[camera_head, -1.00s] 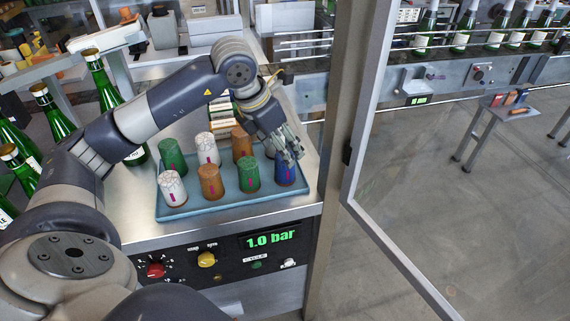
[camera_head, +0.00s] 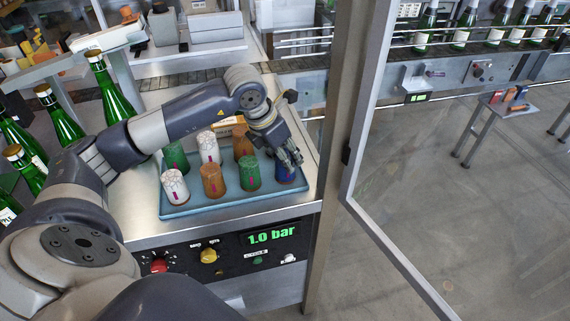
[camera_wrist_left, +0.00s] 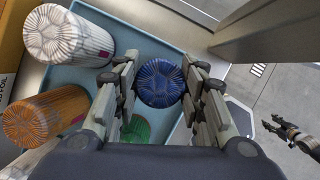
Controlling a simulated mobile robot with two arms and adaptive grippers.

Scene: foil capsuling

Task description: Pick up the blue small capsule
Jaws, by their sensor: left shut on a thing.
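The blue small capsule (camera_head: 284,173) stands at the right end of the blue tray (camera_head: 236,202). My left gripper (camera_head: 289,160) is over it from above and hides its upper part. In the left wrist view the ribbed top of the blue capsule (camera_wrist_left: 160,83) sits between the two fingers of my left gripper (camera_wrist_left: 160,92), which are closed on its sides. The capsule looks upright; whether its base touches the tray is hidden.
White (camera_head: 175,187), orange (camera_head: 211,181) and green (camera_head: 249,174) capsules stand close by on the tray. Green bottles (camera_head: 113,95) stand at the left. A door frame post (camera_head: 330,130) rises just right of the tray.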

